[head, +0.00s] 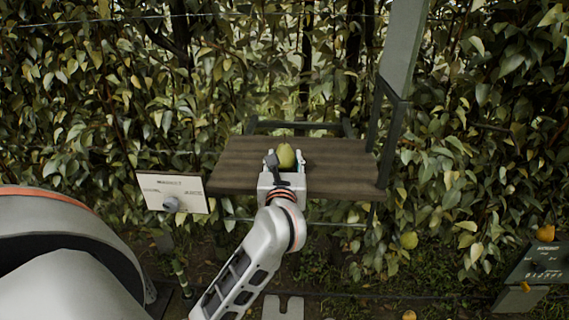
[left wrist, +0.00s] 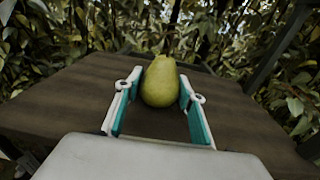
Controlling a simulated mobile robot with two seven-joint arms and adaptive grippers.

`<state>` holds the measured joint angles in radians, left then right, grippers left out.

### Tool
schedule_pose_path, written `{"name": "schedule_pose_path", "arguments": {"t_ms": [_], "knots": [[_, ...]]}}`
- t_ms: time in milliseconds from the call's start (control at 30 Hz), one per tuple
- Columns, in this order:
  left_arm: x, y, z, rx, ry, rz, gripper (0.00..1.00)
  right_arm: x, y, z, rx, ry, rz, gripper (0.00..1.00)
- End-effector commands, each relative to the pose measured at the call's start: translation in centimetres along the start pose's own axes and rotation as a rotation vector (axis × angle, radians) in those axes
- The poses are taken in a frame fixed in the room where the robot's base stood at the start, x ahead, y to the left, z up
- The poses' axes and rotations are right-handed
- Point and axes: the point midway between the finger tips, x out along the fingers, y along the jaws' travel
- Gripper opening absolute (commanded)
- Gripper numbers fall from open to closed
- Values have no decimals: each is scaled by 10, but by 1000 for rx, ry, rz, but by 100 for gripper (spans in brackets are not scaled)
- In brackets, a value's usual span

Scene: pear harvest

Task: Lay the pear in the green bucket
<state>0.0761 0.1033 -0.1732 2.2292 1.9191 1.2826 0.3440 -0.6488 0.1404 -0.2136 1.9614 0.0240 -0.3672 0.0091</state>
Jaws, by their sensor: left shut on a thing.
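A yellow-green pear (head: 286,155) is at the wooden shelf in the middle of the head view. In the left wrist view the pear (left wrist: 160,84) stands upright between the two fingers. My left gripper (head: 285,160) reaches over the shelf's front edge and is shut on the pear, one finger on each side. It also shows in the left wrist view (left wrist: 160,100). I cannot tell whether the pear touches the board. No green bucket shows in either view. My right gripper is not in view.
The wooden shelf (head: 235,165) is otherwise bare, with a dark post (head: 392,140) at its right. A white sign (head: 172,191) with a grey knob stands left. A dark panel (head: 545,262) is at the lower right. Dense hedge lies behind.

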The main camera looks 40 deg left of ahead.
Motion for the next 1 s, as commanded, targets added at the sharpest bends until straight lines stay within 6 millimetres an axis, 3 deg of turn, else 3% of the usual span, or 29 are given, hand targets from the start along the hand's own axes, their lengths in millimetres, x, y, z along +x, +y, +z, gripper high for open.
{"name": "schedule_pose_path", "arguments": {"t_ms": [500, 533, 567, 1000], "knots": [[1, 0, -12, -1, -2, -1, 15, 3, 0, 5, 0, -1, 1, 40], [0, 0, -11, -2, -1, -1, 47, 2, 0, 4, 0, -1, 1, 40], [0, 0, -11, -2, -1, -1, 54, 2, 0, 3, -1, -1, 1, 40], [0, 0, -5, -2, -1, 0, 56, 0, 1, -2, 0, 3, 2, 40]]}}
